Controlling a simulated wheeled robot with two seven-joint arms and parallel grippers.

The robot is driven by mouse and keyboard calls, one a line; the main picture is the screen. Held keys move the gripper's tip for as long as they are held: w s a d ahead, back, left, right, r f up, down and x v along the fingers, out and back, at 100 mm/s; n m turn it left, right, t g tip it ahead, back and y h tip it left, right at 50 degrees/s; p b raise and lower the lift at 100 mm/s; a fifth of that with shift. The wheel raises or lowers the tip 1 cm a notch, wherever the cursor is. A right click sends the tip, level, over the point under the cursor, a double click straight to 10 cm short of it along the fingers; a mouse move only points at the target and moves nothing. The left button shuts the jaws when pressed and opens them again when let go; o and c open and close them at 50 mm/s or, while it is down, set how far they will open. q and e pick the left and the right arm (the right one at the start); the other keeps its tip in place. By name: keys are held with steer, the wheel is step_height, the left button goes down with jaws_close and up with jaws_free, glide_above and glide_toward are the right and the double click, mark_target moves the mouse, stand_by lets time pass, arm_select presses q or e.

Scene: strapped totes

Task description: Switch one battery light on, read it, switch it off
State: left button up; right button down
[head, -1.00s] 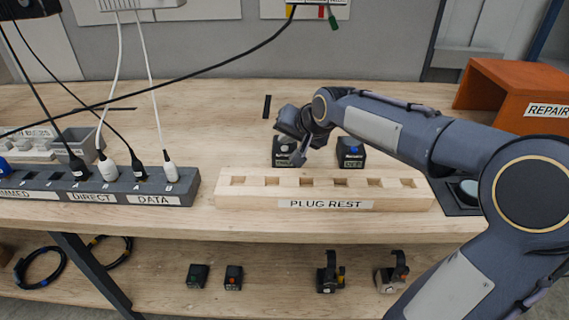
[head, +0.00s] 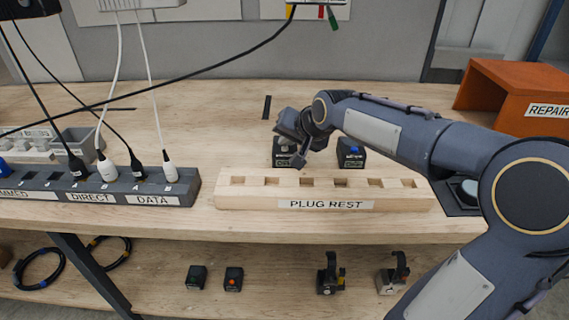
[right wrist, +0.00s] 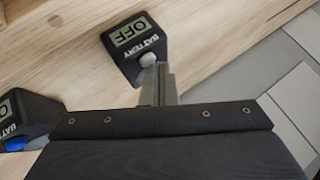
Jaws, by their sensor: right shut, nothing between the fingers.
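Two black battery lights stand on the bench behind the plug rest. The one with the pale grey button (head: 282,158) is on the left in the head view; the right wrist view shows it (right wrist: 136,42) upside down, its display reading OFF. The blue-button battery light (head: 351,155) stands to its right; it shows partly at the left edge of the right wrist view (right wrist: 24,112), and its cut-off display appears to read OFF. My right gripper (head: 299,161) is shut and empty. Its tips (right wrist: 160,70) are beside the grey button; I cannot tell whether they touch it. My left gripper is out of view.
The wooden plug rest (head: 405,199) lies along the bench's front edge, its slots empty. A power strip with plugs (head: 60,196) is at left, and an orange repair box (head: 500,98) at right. A black cable (head: 225,68) hangs across the upper left.

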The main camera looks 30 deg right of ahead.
steer(key=shift+r, duration=0.35)
step_height(320, 180, up, 6)
steer(key=p, duration=0.5)
stand_by(0.4)
steer(key=s+a+f+n+g+y+p, duration=0.1)
steer(key=s+a+f+n, duration=0.1)
steer(key=s, duration=0.7)
steer(key=s+a+f+n+g+y+p, duration=0.1)
steer(key=s+a+f+n+p, duration=0.1)
steer(key=s+a, duration=0.3)
steer(key=s+a+f+n+g+y+p, duration=0.1)
steer(key=s+a, duration=0.3)
steer(key=s, duration=1)
steer(key=shift+a+f+n+g+p, duration=0.25)
steer(key=shift+f+n+g+p, duration=0.05)
steer(key=shift+f+n, duration=0.5)
